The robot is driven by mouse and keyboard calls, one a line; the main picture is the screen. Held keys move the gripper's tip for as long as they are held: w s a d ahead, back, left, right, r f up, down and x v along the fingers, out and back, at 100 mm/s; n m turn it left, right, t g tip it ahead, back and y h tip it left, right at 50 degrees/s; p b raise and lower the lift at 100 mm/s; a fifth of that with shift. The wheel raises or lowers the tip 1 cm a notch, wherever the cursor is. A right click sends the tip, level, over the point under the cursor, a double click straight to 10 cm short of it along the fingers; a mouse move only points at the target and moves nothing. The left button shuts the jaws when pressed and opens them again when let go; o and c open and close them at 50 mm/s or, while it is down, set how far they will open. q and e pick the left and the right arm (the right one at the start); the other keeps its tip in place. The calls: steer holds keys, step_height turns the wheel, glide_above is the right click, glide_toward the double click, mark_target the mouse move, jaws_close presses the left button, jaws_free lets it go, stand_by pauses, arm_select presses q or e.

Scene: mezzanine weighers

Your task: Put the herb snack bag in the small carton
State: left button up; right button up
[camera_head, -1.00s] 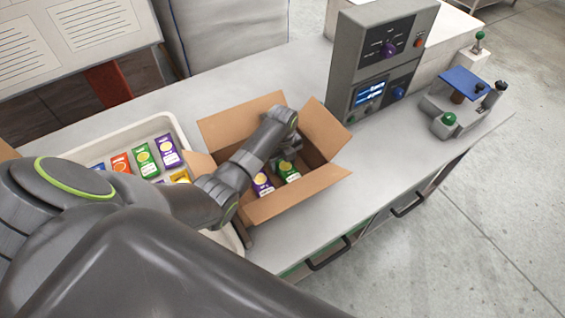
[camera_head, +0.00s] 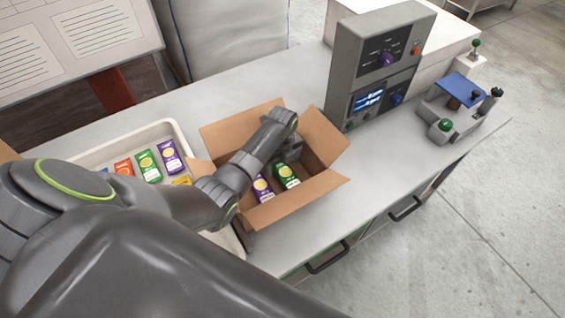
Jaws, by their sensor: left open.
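The small carton (camera_head: 285,208) is an open brown cardboard box on the counter, with its flaps spread. Inside it lie a green snack bag (camera_head: 287,176), which looks like the herb one, and a purple snack bag (camera_head: 262,188), side by side. My left gripper (camera_head: 289,155) points down into the carton just behind the green bag. It is open, and its fingertips are partly hidden by my wrist. I cannot tell whether it touches the green bag. My right gripper is not in view.
A white tray (camera_head: 183,128) left of the carton holds several snack bags, among them another green bag (camera_head: 148,166) and a purple one (camera_head: 168,156); my arm covers part of it. A grey weigher console (camera_head: 343,80) stands behind right.

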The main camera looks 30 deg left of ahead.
mark_target(282, 168)
arm_select(q)
step_height(282, 168, up, 10)
steer(key=shift+f, duration=0.15)
steer(key=shift+f, duration=0.1)
stand_by(0.6)
